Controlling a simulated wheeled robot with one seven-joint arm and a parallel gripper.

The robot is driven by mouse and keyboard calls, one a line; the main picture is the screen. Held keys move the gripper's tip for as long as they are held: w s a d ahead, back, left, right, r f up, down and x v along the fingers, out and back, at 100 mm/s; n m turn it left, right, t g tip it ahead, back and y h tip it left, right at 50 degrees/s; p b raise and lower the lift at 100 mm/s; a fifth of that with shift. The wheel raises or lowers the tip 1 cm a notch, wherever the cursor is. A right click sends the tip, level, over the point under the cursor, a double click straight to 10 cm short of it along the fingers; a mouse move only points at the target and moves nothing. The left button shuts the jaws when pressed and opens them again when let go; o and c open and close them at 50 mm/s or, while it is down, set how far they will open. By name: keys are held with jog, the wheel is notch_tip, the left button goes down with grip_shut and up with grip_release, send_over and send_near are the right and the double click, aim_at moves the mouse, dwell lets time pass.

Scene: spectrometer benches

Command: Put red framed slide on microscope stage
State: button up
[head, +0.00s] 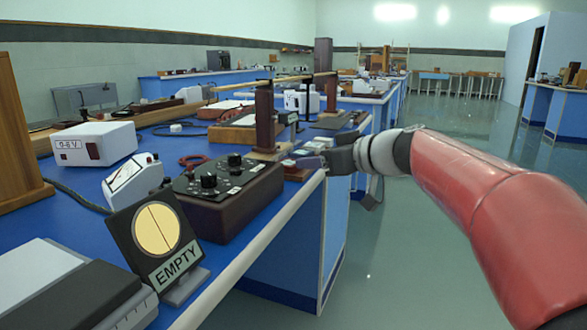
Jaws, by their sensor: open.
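My gripper (300,160) is at the end of my red arm, over the right edge of the blue bench, just right of a wooden post stand. It is seen from the side and small; its jaws are open. A small red thing (297,174) lies on the bench just below the fingers. It may be the red framed slide, but it is partly hidden and too small to tell. I cannot tell whether the fingers touch it. No microscope or stage can be made out clearly.
A dark box with knobs (228,190) stands close left of my gripper, beside a wooden post (265,118). A sign reading EMPTY (157,240), a white meter (133,182) and a white power supply (93,143) crowd the blue bench (222,263). The floor (400,255) to the right is clear.

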aim_at(289, 162)
jog(key=p+x, duration=0.1)
jog(key=x, duration=0.6)
jog(key=shift+s+f+p, duration=0.15)
jog(key=shift+s+p, duration=0.1)
jog(key=shift+p, duration=0.05)
jog(key=c, duration=0.8)
